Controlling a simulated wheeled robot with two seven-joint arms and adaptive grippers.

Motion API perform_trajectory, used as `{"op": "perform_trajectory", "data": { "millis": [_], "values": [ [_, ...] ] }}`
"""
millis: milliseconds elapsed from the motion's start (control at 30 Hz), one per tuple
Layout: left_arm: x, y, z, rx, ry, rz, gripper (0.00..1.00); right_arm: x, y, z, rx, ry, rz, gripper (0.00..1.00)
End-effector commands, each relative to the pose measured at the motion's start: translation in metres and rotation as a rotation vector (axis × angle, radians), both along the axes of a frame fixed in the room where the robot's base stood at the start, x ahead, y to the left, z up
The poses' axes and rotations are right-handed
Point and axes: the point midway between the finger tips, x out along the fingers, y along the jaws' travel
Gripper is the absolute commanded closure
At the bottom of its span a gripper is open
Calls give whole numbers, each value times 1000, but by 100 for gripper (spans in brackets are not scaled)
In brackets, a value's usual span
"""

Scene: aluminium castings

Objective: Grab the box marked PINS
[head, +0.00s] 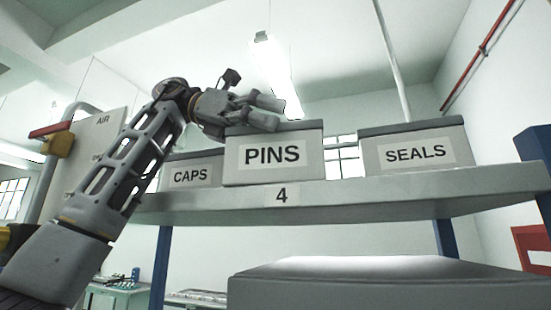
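The grey box marked PINS (275,172) stands upright on a grey shelf (350,197), above a label reading 4. My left gripper (277,113) is at the top of this box, with its fingers pointing right. Its two fingertips show apart, one above the other, with nothing seen between them. The lower finger overlaps the box's top edge in the picture; I cannot tell whether it touches. My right gripper is not in view.
A box marked CAPS (191,188) stands close on the left, partly hidden. A box marked SEALS (415,168) stands to the right, with a gap between. Blue posts (160,265) hold the shelf. A grey panel marked AIR (103,135) is at the left.

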Motion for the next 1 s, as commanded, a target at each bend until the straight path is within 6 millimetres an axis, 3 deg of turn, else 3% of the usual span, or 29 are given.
{"op": "perform_trajectory", "data": {
  "millis": [67,600,1000],
  "values": [
    [0,0,0,0,0,0,27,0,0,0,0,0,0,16],
    [0,0,-1,3,1,-1,96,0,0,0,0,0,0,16],
    [1,-1,-1,6,3,-1,96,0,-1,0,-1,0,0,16]
  ]
}}
